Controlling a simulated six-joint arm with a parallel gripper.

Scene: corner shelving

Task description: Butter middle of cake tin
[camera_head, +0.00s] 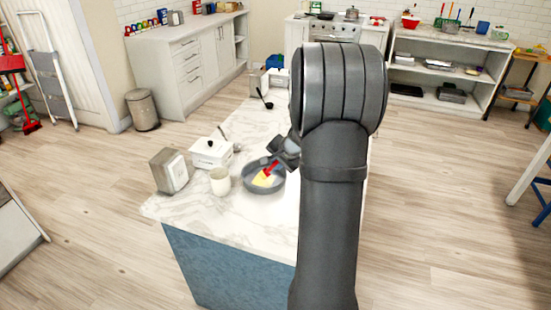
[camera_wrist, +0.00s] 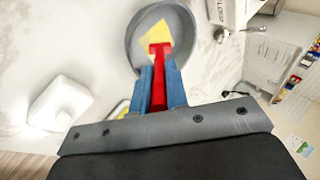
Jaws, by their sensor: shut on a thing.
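A dark grey round cake tin (camera_head: 250,187) stands on the marble counter, and it also shows at the top of the wrist view (camera_wrist: 136,40). A yellow patch, apparently butter, (camera_head: 263,181) lies over the middle of its floor. My gripper (camera_wrist: 160,88) is shut on a red-handled tool (camera_wrist: 158,72). In the wrist view the tool reaches from between the blue fingers into the tin, its red head at the yellow patch (camera_wrist: 178,42). I cannot tell whether the tool's head touches the tin floor. The tool also shows in the head view (camera_head: 271,168).
The counter's front part is clear.

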